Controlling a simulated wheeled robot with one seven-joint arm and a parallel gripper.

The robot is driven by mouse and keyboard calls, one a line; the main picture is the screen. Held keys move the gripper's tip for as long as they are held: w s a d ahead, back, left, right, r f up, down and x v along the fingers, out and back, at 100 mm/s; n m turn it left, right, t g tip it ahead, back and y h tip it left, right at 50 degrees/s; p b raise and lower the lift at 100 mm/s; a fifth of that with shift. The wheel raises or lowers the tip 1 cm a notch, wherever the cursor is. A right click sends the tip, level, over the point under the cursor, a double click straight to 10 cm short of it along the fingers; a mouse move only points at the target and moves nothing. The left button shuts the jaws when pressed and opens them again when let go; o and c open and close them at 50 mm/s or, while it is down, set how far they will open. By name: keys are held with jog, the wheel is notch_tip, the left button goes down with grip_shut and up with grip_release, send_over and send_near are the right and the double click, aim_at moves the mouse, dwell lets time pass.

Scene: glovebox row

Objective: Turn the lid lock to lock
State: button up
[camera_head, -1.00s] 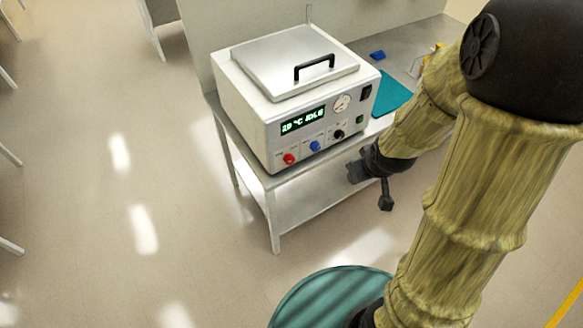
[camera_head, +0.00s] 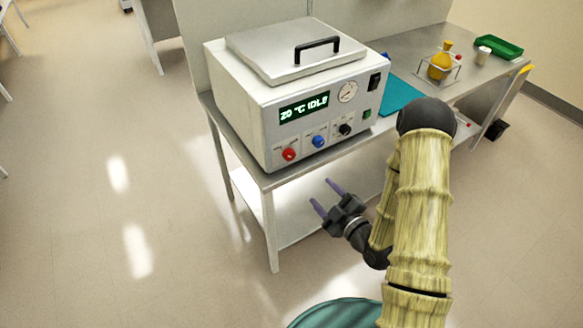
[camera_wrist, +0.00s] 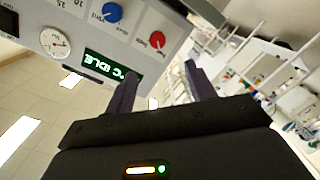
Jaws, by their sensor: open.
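A white benchtop machine (camera_head: 240,110) with a closed metal lid (camera_head: 283,52) and black handle stands on the bench. Its front panel has a red knob (camera_head: 289,154), a blue knob (camera_head: 319,141) and a black knob (camera_head: 345,129). I cannot tell which is the lid lock; the labels are too small. My gripper (camera_head: 324,196) is open and empty, below and in front of the panel, touching nothing. In the wrist view, the panel appears inverted, with the red knob (camera_wrist: 157,40) and blue knob (camera_wrist: 113,12) beyond my fingertips (camera_wrist: 162,72).
The display (camera_head: 304,108) reads 20 °C IDLE. A gauge (camera_head: 347,91) and black switch (camera_head: 374,82) sit to its right. The floor at left is clear.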

jog(key=shift+s+d+f+t, duration=0.1)
jog(key=shift+s+t, duration=0.1)
jog(key=shift+t, duration=0.3)
jog(key=shift+w+f+b, duration=0.1)
jog(key=shift+b, duration=0.2)
jog(key=b, duration=0.4)
send_near(291, 157)
jog(key=x, duration=0.9)
jog(key=shift+w+a, duration=0.2)
jog(key=shift+w, duration=0.05)
jog(key=c, duration=1)
jog(key=shift+o, duration=0.2)
